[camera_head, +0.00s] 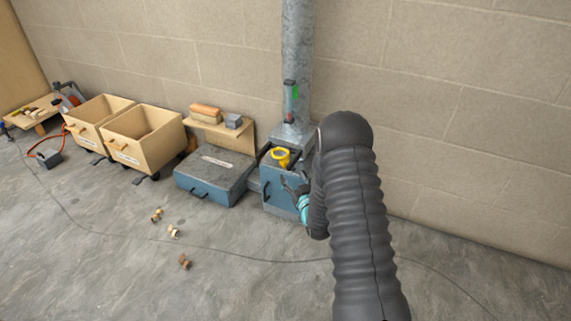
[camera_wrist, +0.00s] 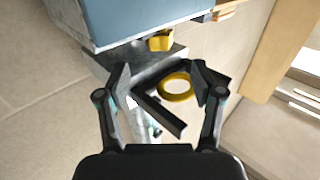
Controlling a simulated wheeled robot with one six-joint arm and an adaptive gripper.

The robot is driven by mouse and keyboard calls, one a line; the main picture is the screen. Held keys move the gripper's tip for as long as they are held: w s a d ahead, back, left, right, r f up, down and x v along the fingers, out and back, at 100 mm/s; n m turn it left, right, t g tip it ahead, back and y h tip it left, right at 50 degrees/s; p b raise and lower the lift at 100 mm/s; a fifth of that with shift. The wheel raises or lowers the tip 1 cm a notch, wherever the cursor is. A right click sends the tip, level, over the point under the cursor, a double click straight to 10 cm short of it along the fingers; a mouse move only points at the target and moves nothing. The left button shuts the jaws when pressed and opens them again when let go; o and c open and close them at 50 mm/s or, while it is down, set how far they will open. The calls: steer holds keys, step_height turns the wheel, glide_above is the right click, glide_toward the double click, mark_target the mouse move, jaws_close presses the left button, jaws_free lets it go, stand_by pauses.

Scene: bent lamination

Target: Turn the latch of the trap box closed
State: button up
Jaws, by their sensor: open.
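The trap box (camera_head: 275,200) is a blue box against the wall at the foot of a grey pipe. It has a dark handle or lever on its front and a yellow ring-shaped part (camera_head: 281,155) in its open top. My gripper (camera_head: 296,186) is at the box's right front side, partly hidden by my arm. In the wrist view my gripper (camera_wrist: 162,76) is open, fingers wide apart. A yellow ring (camera_wrist: 176,88) and a dark angled bar (camera_wrist: 162,114) show between and beyond the fingers. I cannot tell which part is the latch or whether anything touches it.
A low blue-grey box (camera_head: 213,178) stands left of the trap box, near a wooden shelf (camera_head: 222,133) with blocks. Two wooden bins (camera_head: 145,142) stand farther left. Small brass-coloured fittings (camera_head: 173,231) and a thin cable lie on the floor. The front floor is otherwise clear.

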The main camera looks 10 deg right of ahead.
mark_target(287, 165)
steer(key=w, duration=0.6)
steer(key=w+a, duration=0.1)
steer(key=w, duration=0.2)
steer(key=shift+w+a, duration=0.1)
steer(key=c, duration=1.2)
